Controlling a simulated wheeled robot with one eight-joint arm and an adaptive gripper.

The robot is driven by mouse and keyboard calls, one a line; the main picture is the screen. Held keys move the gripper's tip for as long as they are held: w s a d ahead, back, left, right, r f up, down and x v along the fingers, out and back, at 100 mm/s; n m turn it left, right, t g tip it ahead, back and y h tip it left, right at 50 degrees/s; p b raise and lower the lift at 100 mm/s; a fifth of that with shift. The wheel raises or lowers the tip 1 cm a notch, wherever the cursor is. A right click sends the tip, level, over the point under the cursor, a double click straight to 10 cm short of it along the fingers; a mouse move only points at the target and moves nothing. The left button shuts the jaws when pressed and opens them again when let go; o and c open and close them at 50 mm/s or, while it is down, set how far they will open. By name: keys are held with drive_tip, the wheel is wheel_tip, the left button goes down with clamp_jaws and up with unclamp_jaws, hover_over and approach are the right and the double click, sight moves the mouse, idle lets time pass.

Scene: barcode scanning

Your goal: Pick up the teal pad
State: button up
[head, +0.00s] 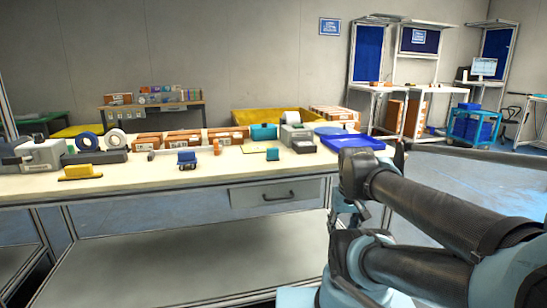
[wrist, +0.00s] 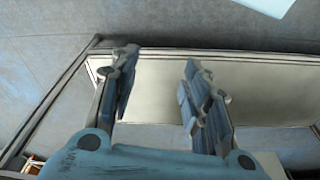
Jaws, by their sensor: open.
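A small flat teal piece (head: 272,153) lies on the pale workbench (head: 215,165), right of the middle, in the head view. A larger teal block (head: 263,132) stands behind it; I cannot tell for sure which of the two is the pad. My gripper (wrist: 160,65) shows in the wrist view with its two fingers spread wide and nothing between them. A pale, empty framed surface lies beyond the fingers. Neither teal thing shows in the wrist view. In the head view my arm fills the right side, and I cannot make out the fingers there.
A blue tray (head: 352,142) sits at the bench's right end, near my arm. A yellow-topped item (head: 82,172) lies farther left. The bench's front strip is mostly clear.

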drive_tip(key=w+a+r+n+g, duration=0.1)
drive_tip(key=w+a+r+n, duration=0.4)
drive_tip(key=w+r, duration=0.35)
drive_tip(key=w+a+r+n, duration=0.5)
drive_tip(key=w+r, duration=0.3)
drive_tip(key=r, duration=0.2)
drive_tip(key=w+a+r+n+g, duration=0.1)
drive_tip(key=w+a+r+n, duration=0.35)
drive_tip(key=w+r, duration=0.4)
drive_tip(key=w+a+r+n, duration=0.5)
drive_tip(key=w+a+n, duration=0.1)
drive_tip(key=w+a, duration=0.15)
hover_over(273, 148)
drive_tip(key=f, duration=1.1)
drive_tip(key=shift+w+a+f, duration=0.2)
drive_tip(key=shift+w+f, duration=0.15)
drive_tip(key=shift+f, duration=0.05)
drive_tip(key=shift+s+d+f, duration=0.1)
drive_tip(key=shift+s+f, duration=0.05)
drive_tip(key=shift+f, duration=1.25)
drive_tip(key=shift+s+d+f, duration=0.1)
drive_tip(key=shift+f, duration=1.3)
clamp_jaws()
